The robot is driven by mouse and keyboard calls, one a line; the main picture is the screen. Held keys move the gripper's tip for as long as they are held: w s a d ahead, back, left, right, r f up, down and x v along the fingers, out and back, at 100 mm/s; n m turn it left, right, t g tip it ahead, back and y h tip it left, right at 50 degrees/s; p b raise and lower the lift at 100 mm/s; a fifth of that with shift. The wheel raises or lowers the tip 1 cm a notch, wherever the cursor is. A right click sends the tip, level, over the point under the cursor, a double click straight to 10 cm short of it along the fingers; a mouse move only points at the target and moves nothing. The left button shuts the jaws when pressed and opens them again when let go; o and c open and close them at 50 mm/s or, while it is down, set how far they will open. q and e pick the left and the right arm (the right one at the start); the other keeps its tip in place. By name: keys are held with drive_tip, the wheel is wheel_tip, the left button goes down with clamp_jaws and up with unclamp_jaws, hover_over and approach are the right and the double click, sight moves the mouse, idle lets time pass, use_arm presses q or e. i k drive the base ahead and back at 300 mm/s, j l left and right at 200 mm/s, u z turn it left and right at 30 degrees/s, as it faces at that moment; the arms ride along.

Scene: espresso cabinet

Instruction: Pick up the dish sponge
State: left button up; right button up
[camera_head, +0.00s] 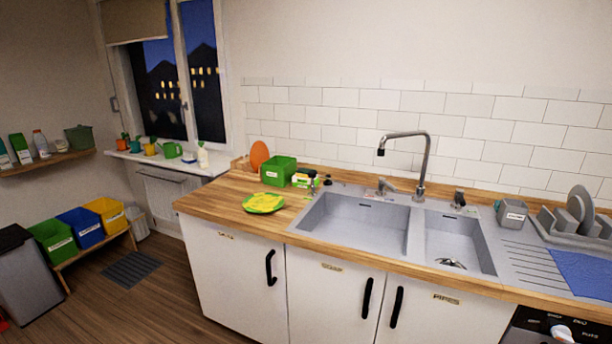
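A green plate with yellow smears (263,203) lies flat on the counter in front of the bin. Neither of my grippers is clearly in view.
The green bin (278,171) stands beside the block. The double sink (357,223) with a tall faucet (421,165) fills the middle of the counter (222,195). A dish rack (570,227) and blue mat (585,272) are at the right. The floor at left is partly free.

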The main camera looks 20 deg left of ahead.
sight(301, 172)
drive_tip(key=j, duration=1.3)
drive_tip(key=j+z, duration=0.1)
drive_tip(key=j, duration=1.25)
